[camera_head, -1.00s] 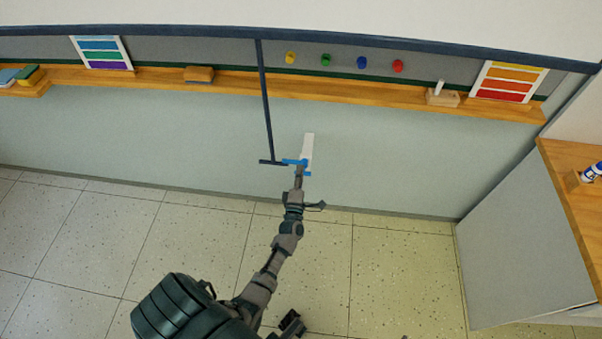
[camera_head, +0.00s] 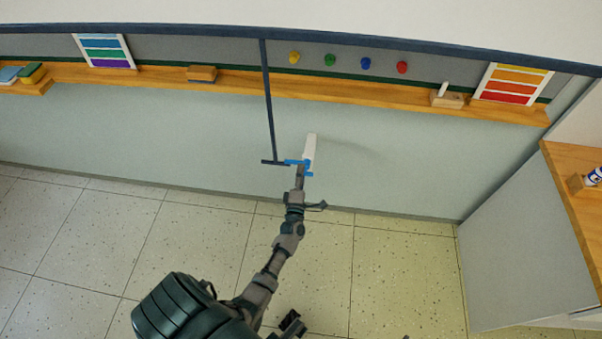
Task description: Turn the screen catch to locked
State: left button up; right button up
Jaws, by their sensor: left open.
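The screen catch (camera_head: 297,161) is a blue piece on the wall below the ledge, at the foot of a dark vertical bar (camera_head: 269,105). A white strip (camera_head: 310,147) rises behind it, tilted slightly right. My left gripper (camera_head: 302,171) is at the catch, at the end of the arm reaching up from below. It is open; its fingertips are small and overlap the blue piece, so contact is unclear. My right gripper cannot be made out.
A wooden ledge (camera_head: 350,92) runs along the board with an eraser block (camera_head: 201,73), colour cards and a chalk holder (camera_head: 446,100). Several round magnets sit above it. A wooden-topped cabinet (camera_head: 568,190) stands at right. The tiled floor (camera_head: 400,275) is clear.

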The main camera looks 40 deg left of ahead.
pick_arm(q)
jog(key=v, duration=1.2)
pick_arm(e)
jog(key=shift+d, duration=0.1)
pick_arm(q)
jog(key=shift+w, duration=0.1)
jog(key=s+d+f+m+g+h+p, duration=0.7)
jog(key=d+f+m+h, duration=0.6)
jog(key=m, duration=0.5)
jog(key=s+f+m+g+y+p, duration=0.1)
jog(key=s+f+m+g, duration=0.3)
jog(key=s, duration=0.7)
jog(key=s+f+m+g+y+p, duration=0.1)
jog(key=s+f+m+g+p, duration=0.2)
jog(key=s, duration=0.9)
jog(key=shift+d+f+m+g, duration=0.5)
jog(key=shift+m+g, duration=0.3)
jog(key=shift+m, duration=0.1)
pick_arm(e)
jog(key=s+d+f+g+h, duration=0.1)
jog(key=s+f+g, duration=0.3)
jog(key=s+f, duration=0.4)
jog(key=s+d+f+g, duration=0.3)
jog(key=s+f, duration=0.4)
jog(key=f, duration=0.8)
jog(key=shift+s+d+g+h, duration=0.2)
jog(key=shift+s+g+h, duration=0.2)
jog(key=shift+g, duration=0.2)
